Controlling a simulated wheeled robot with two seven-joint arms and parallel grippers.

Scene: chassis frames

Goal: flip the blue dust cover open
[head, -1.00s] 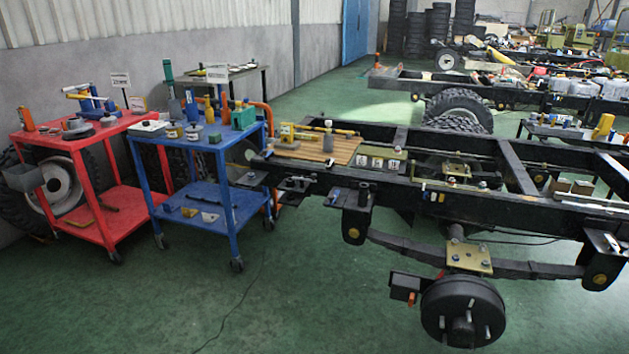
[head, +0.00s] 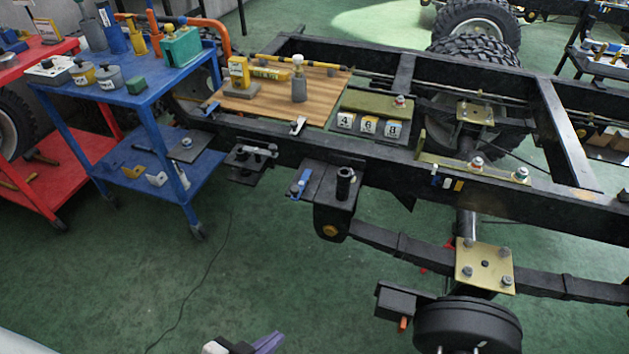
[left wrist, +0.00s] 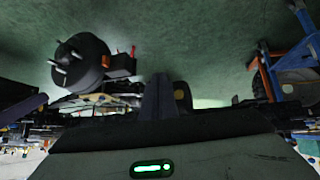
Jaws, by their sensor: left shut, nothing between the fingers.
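A small blue piece (head: 301,184), which looks like the dust cover, sits at the left edge of a black bracket (head: 326,190) on the near chassis rail. It is too small to tell how its flap stands. A black upright cylinder (head: 345,183) is just right of it on the same bracket. My left gripper (head: 268,343) shows at the bottom edge in the head view, well below and apart from the blue piece. Its purple fingers also show in the left wrist view (left wrist: 158,97), shut and empty. My right gripper is not in view.
The black chassis rail (head: 400,172) runs across the middle. A wheel hub (head: 468,325) and leaf spring (head: 400,246) lie low on the right. A blue cart (head: 130,98) with tools stands left. Green floor (head: 255,260) is clear between cart and hub.

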